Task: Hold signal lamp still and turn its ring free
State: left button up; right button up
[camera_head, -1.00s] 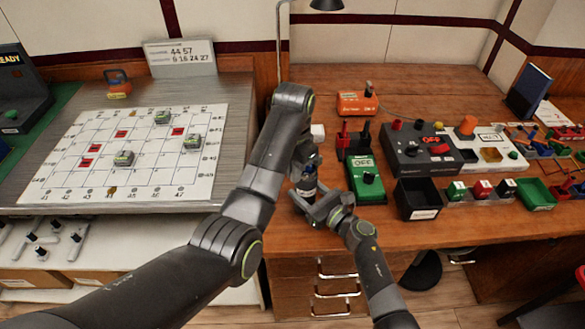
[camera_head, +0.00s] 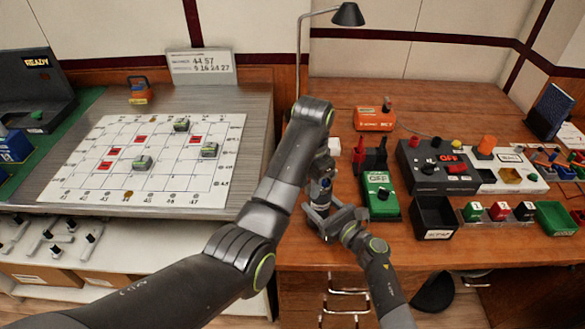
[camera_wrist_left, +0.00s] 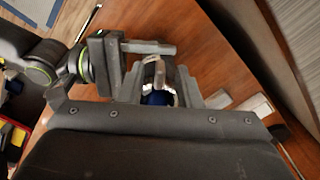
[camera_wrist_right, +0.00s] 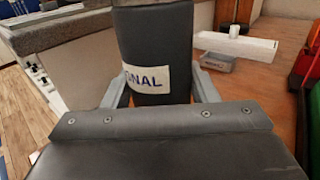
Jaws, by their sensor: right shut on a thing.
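The signal lamp (camera_head: 321,188) is a small dark upright cylinder, mostly hidden between my grippers in the head view. In the right wrist view its dark body (camera_wrist_right: 153,45) carries a white label ending in "NAL". My right gripper (camera_head: 328,215) is shut on this body, one finger on each side. In the left wrist view the lamp's top shows a pale metal ring (camera_wrist_left: 158,82) around something blue. My left gripper (camera_wrist_left: 163,95) is over the top, its fingers apart on either side of the ring with a small gap. Contact with the ring does not show.
A green box (camera_head: 381,195) and a black bin (camera_head: 434,217) stand just right of the lamp. A dark control panel (camera_head: 430,165) is behind them. A metal table (camera_head: 255,120) with a white grid board is at left. The wooden desk's back (camera_head: 440,85) is clear.

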pick_arm(q)
jog(key=w+m, duration=0.5)
jog(key=m, duration=1)
notch_tip(320, 180, up, 12)
jog(key=w+a+f+n+t+h, duration=0.2)
jog(key=w+a, duration=0.4)
jog(key=a, duration=0.6)
jog(key=w+a+f+n+t+h, duration=0.1)
jog(key=w+a+f, duration=0.3)
jog(key=a, duration=0.9)
jog(key=shift+w+f+n+t+h, duration=0.15)
jog(key=shift+w+n+t+h, duration=0.4)
jog(key=shift+w, duration=0.65)
